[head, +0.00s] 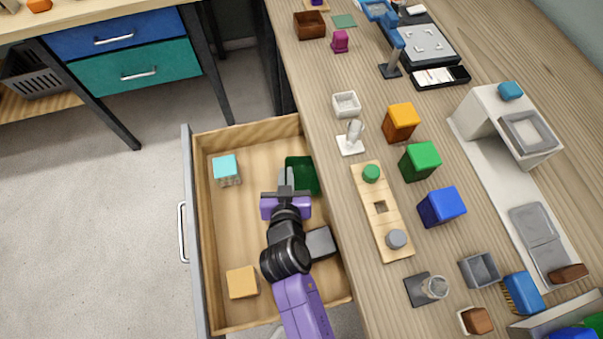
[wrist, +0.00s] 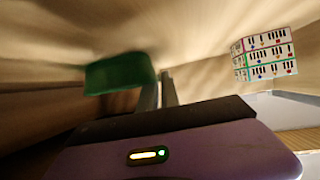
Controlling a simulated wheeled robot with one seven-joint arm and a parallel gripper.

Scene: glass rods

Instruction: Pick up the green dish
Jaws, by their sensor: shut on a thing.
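The green dish (head: 304,172) is in the open drawer, near the side by the counter. In the wrist view the dish (wrist: 120,73) is blurred and tilted, at the left of the fingertips. My gripper (head: 286,182) reaches down into the drawer, its fingers at the dish's left edge. In the wrist view its fingers (wrist: 158,92) are close together and shut on the dish's edge. Part of the dish is hidden behind my gripper in the head view, and I cannot tell whether it touches the drawer floor.
The wooden drawer (head: 228,226) also holds a cyan-topped box (head: 226,168), a tan block (head: 241,282) and a grey block (head: 320,243) beside my arm. The drawer walls surround my gripper. The counter (head: 335,195) with several blocks lies to the right.

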